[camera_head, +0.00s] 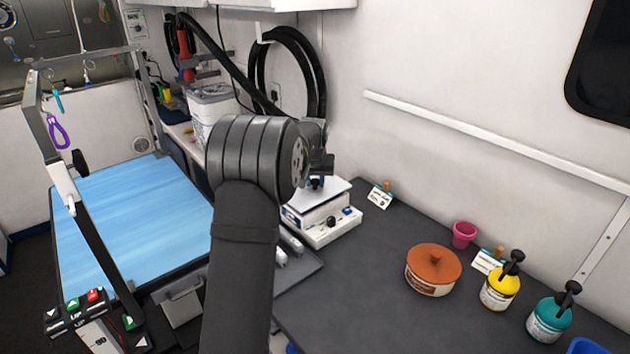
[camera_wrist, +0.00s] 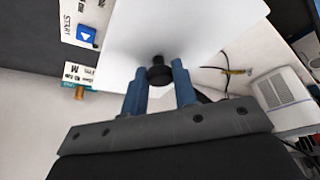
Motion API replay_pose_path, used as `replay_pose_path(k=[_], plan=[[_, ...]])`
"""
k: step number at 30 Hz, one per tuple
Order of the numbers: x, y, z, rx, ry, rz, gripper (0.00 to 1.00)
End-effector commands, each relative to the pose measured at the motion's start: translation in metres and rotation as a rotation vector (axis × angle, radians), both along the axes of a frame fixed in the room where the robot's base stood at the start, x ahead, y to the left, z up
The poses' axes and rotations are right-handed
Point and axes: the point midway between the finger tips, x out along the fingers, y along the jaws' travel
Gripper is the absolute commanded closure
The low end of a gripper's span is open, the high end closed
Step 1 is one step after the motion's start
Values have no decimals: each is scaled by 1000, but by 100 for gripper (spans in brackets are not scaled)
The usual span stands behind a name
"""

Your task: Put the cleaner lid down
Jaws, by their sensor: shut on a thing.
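The cleaner lid (camera_wrist: 195,30) is a flat white plate with a black knob (camera_wrist: 159,73). My gripper (camera_wrist: 160,80) is shut on the knob between its two blue fingers. In the head view, my gripper (camera_head: 318,170) is partly hidden behind my own arm, above the lid (camera_head: 334,189). The cleaner (camera_head: 322,225) is a white box with a control panel on the dark counter. The lid is level over the cleaner's top; I cannot tell whether it touches it. In the wrist view a blue START button (camera_wrist: 86,34) shows beside the lid.
A small label card (camera_head: 380,196) stands right of the cleaner. Farther right are a terracotta-lidded pot (camera_head: 433,275), a pink cup (camera_head: 464,234), a yellow bottle (camera_head: 500,290) and a teal bottle (camera_head: 548,315). The dark counter (camera_head: 365,270) is bare between cleaner and pot. A grey tray (camera_head: 300,276) lies in front.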

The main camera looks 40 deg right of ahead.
Motion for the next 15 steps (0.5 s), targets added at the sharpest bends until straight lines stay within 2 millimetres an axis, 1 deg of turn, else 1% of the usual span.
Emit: replay_pose_path(k=[12,15], plan=[[0,0,-11,-1,-1,0,98],[0,0,-11,-1,-1,0,98]])
